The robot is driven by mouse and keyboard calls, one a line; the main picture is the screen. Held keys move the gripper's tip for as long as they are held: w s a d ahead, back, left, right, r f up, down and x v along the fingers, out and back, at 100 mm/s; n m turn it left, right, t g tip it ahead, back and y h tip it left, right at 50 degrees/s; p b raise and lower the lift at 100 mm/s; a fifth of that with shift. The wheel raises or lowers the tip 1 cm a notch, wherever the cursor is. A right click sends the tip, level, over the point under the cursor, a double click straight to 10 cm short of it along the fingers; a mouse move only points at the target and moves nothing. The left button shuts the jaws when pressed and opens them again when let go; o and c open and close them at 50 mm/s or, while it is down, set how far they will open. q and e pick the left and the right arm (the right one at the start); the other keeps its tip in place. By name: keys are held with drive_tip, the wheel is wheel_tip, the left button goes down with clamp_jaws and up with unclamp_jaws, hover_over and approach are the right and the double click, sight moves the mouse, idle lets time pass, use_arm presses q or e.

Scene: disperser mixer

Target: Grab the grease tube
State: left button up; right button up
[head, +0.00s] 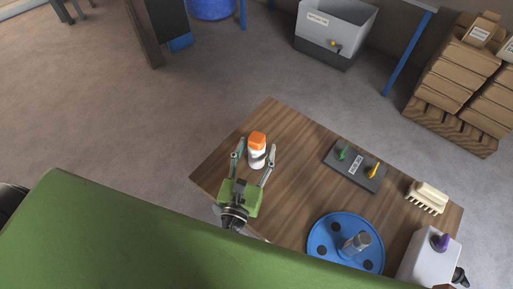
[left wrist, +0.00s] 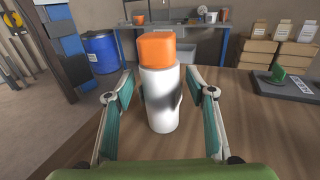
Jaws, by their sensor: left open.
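The grease tube is a white cylinder with an orange cap (head: 257,150), standing upright on the wooden table near its left end. In the left wrist view the tube (left wrist: 160,98) fills the middle, with a dark smudge on its side. My left gripper (head: 254,152) is open, with one finger on either side of the tube. In the left wrist view both fingers of the left gripper (left wrist: 162,95) stand apart from the tube with gaps on both sides. My right gripper is not in view.
On the wooden table (head: 290,190) are a dark plate with green and yellow handles (head: 355,165), a cream brush (head: 428,197), a blue round tray (head: 320,242) holding a metal part, and a white box (head: 425,262) with a purple knob. Stacked cartons (head: 465,70) stand beyond.

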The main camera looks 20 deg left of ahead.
use_arm(q)
drive_tip(key=shift+w, duration=0.45)
drive_tip(key=shift+s, duration=0.1)
drive_tip(key=c, duration=1.3)
drive_tip(key=shift+o, duration=0.2)
